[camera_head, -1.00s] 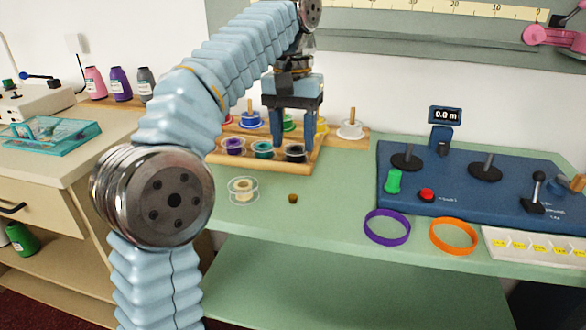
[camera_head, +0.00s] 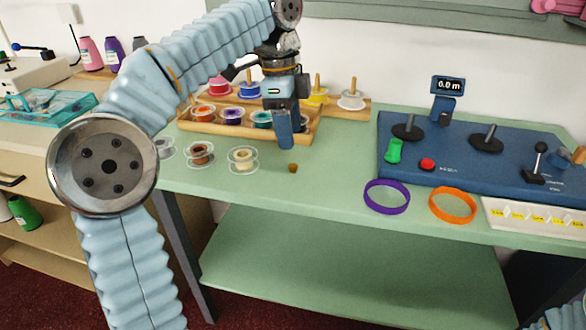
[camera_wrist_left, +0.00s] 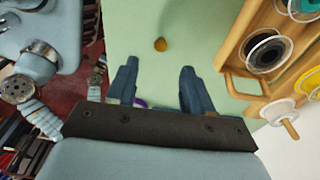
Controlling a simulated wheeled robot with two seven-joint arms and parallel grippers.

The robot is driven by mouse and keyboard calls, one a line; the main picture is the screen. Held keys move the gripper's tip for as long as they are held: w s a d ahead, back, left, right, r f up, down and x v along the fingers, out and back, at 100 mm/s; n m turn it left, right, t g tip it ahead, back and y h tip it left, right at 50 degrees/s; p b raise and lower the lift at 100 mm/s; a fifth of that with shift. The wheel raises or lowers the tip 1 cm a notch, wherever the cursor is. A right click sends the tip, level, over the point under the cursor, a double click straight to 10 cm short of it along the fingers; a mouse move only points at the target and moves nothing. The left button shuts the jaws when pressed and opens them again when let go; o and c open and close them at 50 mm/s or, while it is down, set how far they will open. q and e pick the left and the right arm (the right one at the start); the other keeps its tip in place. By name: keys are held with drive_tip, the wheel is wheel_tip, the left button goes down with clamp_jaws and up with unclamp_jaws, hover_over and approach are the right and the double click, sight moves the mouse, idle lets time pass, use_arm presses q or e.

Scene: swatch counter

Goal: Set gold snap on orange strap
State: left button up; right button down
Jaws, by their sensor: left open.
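The gold snap (camera_head: 292,168) is a small brownish-gold piece on the green counter; it also shows in the left wrist view (camera_wrist_left: 160,44). The orange strap (camera_head: 453,205) is a closed ring lying near the counter's front edge, right of the snap. My left gripper (camera_head: 284,140) points down just above and behind the snap, apart from it. In the left wrist view its two fingers (camera_wrist_left: 156,85) are spread and empty, with the snap beyond their tips. My right gripper is not in view.
A purple ring (camera_head: 386,197) lies between snap and orange strap. Loose spools (camera_head: 243,159) sit left of the snap. A wooden spool tray (camera_head: 190,127) stands behind. A blue machine base (camera_head: 460,175) fills the right. The counter around the snap is clear.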

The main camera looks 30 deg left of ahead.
sight(293, 169)
use_arm(q)
drive_tip(key=f, duration=0.3)
drive_tip(key=f+b, duration=0.1)
drive_tip(key=f, duration=0.3)
drive_tip(key=shift+w+d, duration=0.1)
drive_tip(key=shift+d, duration=0.1)
drive_tip(key=shift+c, duration=0.4)
clamp_jaws()
